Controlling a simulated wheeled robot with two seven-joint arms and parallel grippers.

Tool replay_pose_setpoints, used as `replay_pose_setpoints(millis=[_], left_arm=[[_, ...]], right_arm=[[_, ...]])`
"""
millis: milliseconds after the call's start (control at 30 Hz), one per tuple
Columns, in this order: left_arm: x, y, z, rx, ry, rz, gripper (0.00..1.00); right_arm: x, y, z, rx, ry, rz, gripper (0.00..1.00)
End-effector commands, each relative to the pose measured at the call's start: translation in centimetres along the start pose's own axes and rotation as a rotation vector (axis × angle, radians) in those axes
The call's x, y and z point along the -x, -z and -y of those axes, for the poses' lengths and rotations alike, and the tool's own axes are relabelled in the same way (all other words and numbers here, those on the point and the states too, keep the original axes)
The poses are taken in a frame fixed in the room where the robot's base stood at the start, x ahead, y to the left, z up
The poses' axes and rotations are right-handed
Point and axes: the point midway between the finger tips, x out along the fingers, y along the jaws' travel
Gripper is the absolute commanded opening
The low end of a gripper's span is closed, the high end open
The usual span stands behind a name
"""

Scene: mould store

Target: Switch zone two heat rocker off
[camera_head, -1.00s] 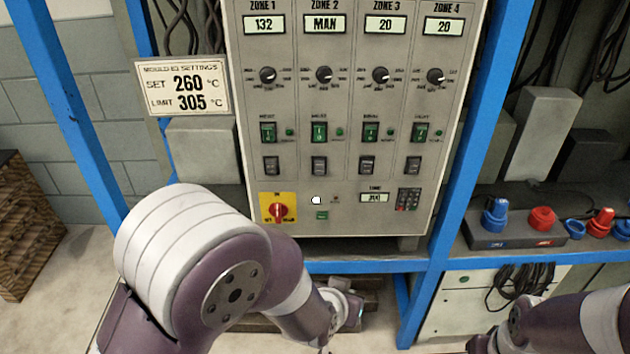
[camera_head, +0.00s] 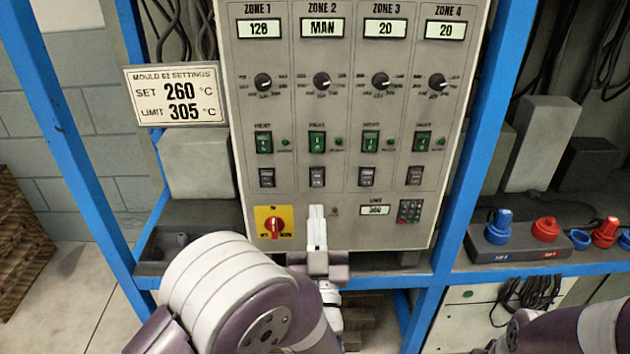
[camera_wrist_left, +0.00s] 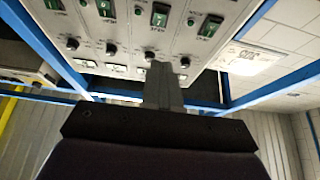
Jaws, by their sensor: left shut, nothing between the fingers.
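The zone two heat rocker (camera_head: 317,142) is a green-lit switch in the second column of the grey control panel (camera_head: 345,210), with a small green lamp to its right. In the left wrist view, where the panel looks upside down, I take the second green rocker from the right (camera_wrist_left: 160,14) to be it. My left gripper (camera_head: 316,212) is shut and empty, its pale fingers pointing up below the zone two column. The fingertips cover part of the panel's lower strip; I cannot tell whether they touch it. My right gripper is out of view.
Other green heat rockers (camera_head: 264,142) flank this one, with dark rockers (camera_head: 317,177) below. A red rotary switch on a yellow plate (camera_head: 272,226) is left of my fingers. Blue posts (camera_head: 470,130) frame the panel.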

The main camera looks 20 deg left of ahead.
Motion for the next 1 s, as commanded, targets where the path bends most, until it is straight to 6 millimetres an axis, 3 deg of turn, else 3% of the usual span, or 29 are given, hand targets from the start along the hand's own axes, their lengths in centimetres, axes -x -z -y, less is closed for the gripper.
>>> replay_pose_setpoints(millis=[467,500,700,1000], left_arm=[[-9.6,0.1,0.1,-0.001,0.004,-0.002,0.00],[-10.0,-0.5,0.1,-0.003,0.002,0.002,0.00],[-11.8,-2.4,0.1,-0.001,0.000,0.000,0.00],[-12.3,-2.8,0.1,0.000,0.000,0.000,0.00]], right_arm=[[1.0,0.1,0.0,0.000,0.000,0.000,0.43],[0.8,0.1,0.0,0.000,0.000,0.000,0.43],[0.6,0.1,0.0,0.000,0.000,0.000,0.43],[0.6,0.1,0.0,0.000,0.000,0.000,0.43]])
